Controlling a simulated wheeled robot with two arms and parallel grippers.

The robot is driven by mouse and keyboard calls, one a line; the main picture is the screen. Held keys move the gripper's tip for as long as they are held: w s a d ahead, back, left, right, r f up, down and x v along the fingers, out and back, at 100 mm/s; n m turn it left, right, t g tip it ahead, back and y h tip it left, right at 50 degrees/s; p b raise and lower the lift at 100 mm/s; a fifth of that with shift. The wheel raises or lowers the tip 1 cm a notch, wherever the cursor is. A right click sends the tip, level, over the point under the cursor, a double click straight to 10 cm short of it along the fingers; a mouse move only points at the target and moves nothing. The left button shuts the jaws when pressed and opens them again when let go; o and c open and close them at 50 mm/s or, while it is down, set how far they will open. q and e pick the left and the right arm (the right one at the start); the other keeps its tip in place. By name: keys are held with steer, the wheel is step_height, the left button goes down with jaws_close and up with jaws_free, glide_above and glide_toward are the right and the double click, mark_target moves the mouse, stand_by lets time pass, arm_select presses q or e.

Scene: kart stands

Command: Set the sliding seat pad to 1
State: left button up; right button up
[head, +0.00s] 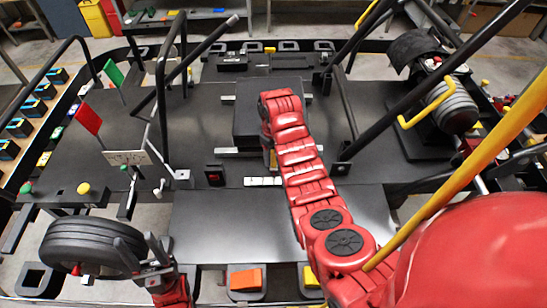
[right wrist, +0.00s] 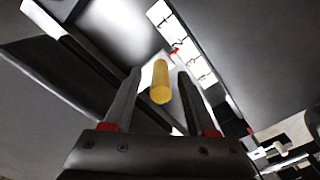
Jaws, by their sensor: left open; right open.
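The black seat pad (head: 250,112) sits on pale rails on the kart's deck in the head view. A white scale strip (head: 262,181) lies in front of it; the right wrist view shows the strip (right wrist: 188,45) with dark marks and a small red pointer (right wrist: 175,50). My right gripper (right wrist: 159,73) is open, with a yellow peg (right wrist: 160,84) between its fingers. Contact cannot be told. In the head view my red right arm hides most of this spot. My left gripper (head: 150,257) is open and empty, beside a black tyre (head: 80,243).
A red flag (head: 88,117) and a green flag (head: 114,73) stand left of the pad. Black frame bars rise on both sides. An engine (head: 445,100) with a yellow handle is at right. An orange block (head: 246,279) lies at the front. The deck's front middle is clear.

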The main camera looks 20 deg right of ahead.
steer(key=shift+s+f, duration=0.1)
steer(key=shift+f, duration=0.45)
jaws_close()
stand_by(1.1)
